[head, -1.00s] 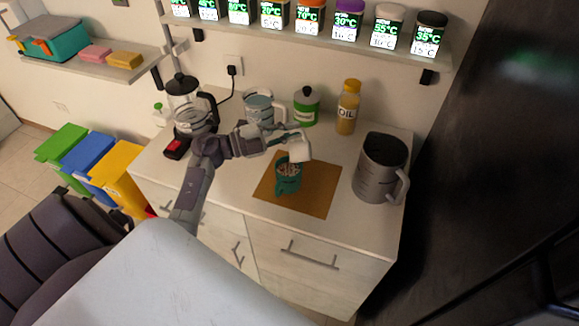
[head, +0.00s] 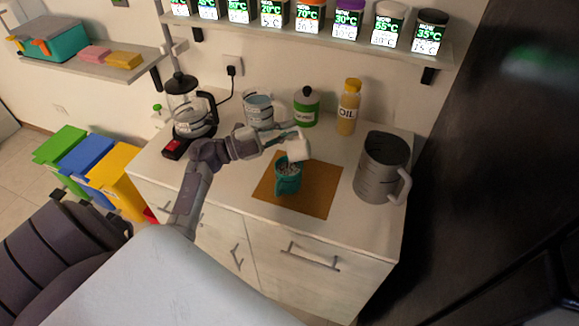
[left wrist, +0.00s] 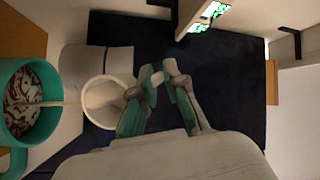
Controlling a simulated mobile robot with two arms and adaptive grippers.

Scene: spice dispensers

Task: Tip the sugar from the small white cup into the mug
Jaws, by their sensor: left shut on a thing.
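The small white cup (head: 299,150) is in my left gripper (head: 291,137), which is shut on it, and is tipped over the teal mug (head: 289,182). The mug stands upright on a brown mat (head: 318,190). In the left wrist view the white cup (left wrist: 105,98) has its mouth visible beside the teal mug (left wrist: 18,150), and the gripper fingers (left wrist: 162,80) are at its side. A thin pale strip spans from the cup's edge into the mug; I cannot tell whether it is falling sugar. Brown and white contents show inside the mug. My right gripper is out of view.
A grey pitcher (head: 380,170) stands right of the mat. Behind are an oil bottle (head: 348,107), a green canister (head: 306,108) and a pale blue mug (head: 259,110). A coffee maker (head: 190,110) stands left. Lit spice dispensers (head: 308,18) line the shelf above.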

